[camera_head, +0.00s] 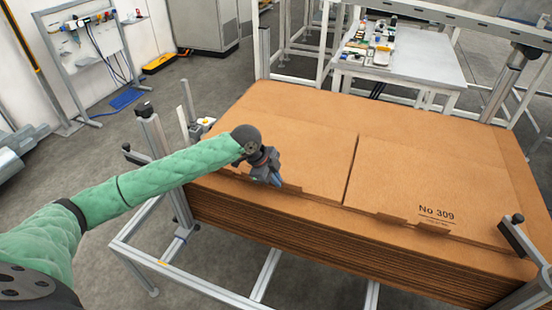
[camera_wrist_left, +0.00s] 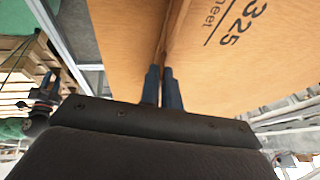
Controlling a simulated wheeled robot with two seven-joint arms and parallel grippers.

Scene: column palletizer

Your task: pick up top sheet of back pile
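The brown cardboard sheets lie in a large flat pile (camera_head: 270,130), the only pile I can make out in the head view. Its top sheet has a dark slit and a "No 309" print at the right front. My left gripper (camera_head: 273,181) is at the pile's front edge, left of the slit, beside a small tab. In the left wrist view its two dark fingers (camera_wrist_left: 162,85) are close together where two cardboard faces (camera_wrist_left: 125,35) meet, one printed "325". Whether a sheet edge is between them is unclear. My right gripper (camera_wrist_left: 45,95) seems to show small at the left there.
A metal frame with upright posts (camera_head: 165,165) surrounds the pile, with a post (camera_head: 525,245) at right. A white table (camera_head: 410,60) with small parts stands behind. A tool board (camera_head: 85,40) and grey cabinet (camera_head: 200,20) stand at the back left.

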